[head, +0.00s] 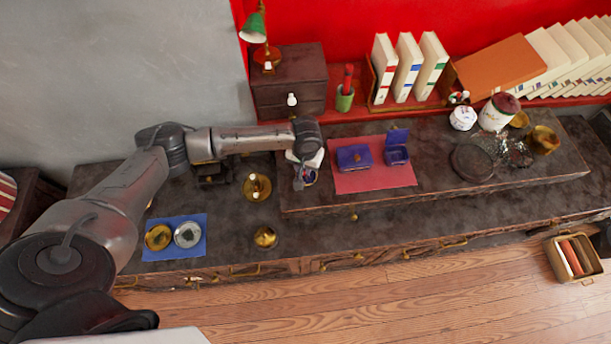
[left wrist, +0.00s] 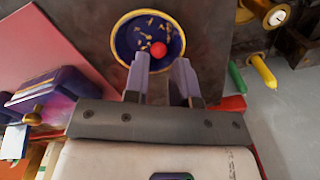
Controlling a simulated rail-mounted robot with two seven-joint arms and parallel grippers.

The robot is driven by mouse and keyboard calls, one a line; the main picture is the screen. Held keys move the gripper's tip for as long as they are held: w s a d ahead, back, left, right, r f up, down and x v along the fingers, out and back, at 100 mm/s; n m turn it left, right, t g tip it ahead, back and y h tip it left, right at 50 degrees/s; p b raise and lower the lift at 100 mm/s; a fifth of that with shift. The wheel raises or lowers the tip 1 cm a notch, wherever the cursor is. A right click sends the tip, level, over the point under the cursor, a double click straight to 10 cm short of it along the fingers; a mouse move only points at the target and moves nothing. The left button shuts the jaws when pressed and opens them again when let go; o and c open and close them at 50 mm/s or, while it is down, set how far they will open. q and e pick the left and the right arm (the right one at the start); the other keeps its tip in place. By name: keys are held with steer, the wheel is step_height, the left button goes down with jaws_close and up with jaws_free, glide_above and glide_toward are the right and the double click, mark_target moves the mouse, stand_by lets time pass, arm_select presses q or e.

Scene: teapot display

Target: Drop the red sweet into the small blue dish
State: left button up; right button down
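The small blue dish (left wrist: 122,44) has a gold rim and gold flecks inside; it lies just beyond my left fingertips in the left wrist view. The red sweet (left wrist: 158,49) appears inside the dish, near its right side, with a gap between it and the fingers. My left gripper (left wrist: 162,72) has its two fingers apart with nothing between them. In the head view my left gripper (head: 300,180) points down at the dish (head: 311,177), which it partly hides. The sweet cannot be made out there. My right gripper is not in view.
A red mat (head: 374,180) with a blue box (head: 353,157) and an open blue box (head: 397,155) lies right of the dish. A brass candle holder (head: 256,187) stands to the left. A wooden cabinet (head: 290,85) stands behind. The dark shelf front is clear.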

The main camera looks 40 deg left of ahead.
arm_select(q)
steer(key=shift+o, duration=1.1)
step_height(320, 180, up, 14)
steer(key=p, duration=0.2)
steer(key=shift+d, duration=0.25)
steer(key=shift+w+f, duration=0.1)
